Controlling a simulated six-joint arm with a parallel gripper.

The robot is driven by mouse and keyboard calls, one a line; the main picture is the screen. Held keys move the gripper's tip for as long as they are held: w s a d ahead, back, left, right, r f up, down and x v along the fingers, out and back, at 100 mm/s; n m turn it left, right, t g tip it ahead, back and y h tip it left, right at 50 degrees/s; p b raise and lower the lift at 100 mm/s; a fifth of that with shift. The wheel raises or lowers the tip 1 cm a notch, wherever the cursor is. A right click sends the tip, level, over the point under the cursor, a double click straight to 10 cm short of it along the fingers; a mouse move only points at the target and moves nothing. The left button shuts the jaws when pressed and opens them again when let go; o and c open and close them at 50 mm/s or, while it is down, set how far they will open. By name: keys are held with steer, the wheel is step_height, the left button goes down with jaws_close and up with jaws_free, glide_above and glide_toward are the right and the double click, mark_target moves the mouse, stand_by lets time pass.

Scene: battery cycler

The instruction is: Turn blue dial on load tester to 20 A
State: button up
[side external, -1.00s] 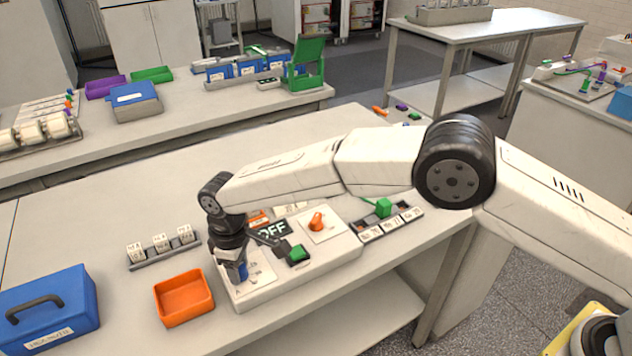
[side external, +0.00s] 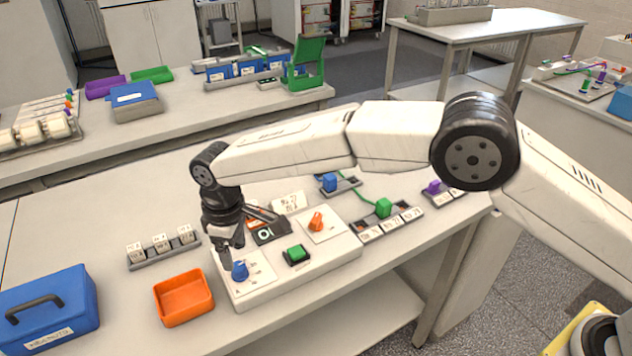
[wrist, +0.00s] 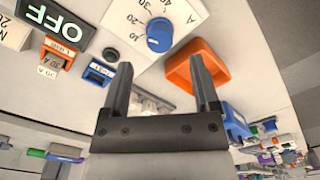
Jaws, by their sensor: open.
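The blue dial (side external: 240,270) stands on a white plate marked with numbers at the left end of the pale load tester (side external: 285,285). In the wrist view the blue dial (wrist: 159,35) shows beyond my fingertips, with 10, 20, 30, 40 and an A printed around it. I cannot tell exactly where its pointer stands. My gripper (wrist: 160,75) is open and empty, its two fingers well apart. In the side view my gripper (side external: 231,247) hangs just above the dial, apart from it. A dark display (wrist: 53,28) reads OFF.
A green button (side external: 296,253) and an orange knob (side external: 316,222) sit on the same tester. An orange tray (side external: 184,298) stands close at its left, with a blue toolbox (side external: 48,312) farther left. A rack of white blocks (side external: 160,247) lies behind the tray.

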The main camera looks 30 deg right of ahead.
steer(key=shift+r, duration=1.15)
steer(key=shift+w+d+r, duration=0.15)
steer(key=shift+d, duration=0.45)
steer(key=s+d+r+m+t, duration=0.1)
steer(key=s+d+m, duration=0.15)
steer(key=d, duration=0.85)
steer(key=s+d+r+m, duration=0.1)
steer(key=s+d+m, duration=0.15)
steer(key=d, duration=0.85)
steer(key=s+d+f+m+t, duration=0.1)
steer(key=s+d+m, duration=0.4)
steer(key=s+d, duration=0.8)
steer(key=s, duration=0.3)
steer(key=shift+f+t, duration=0.3)
steer(key=shift+f, duration=0.1)
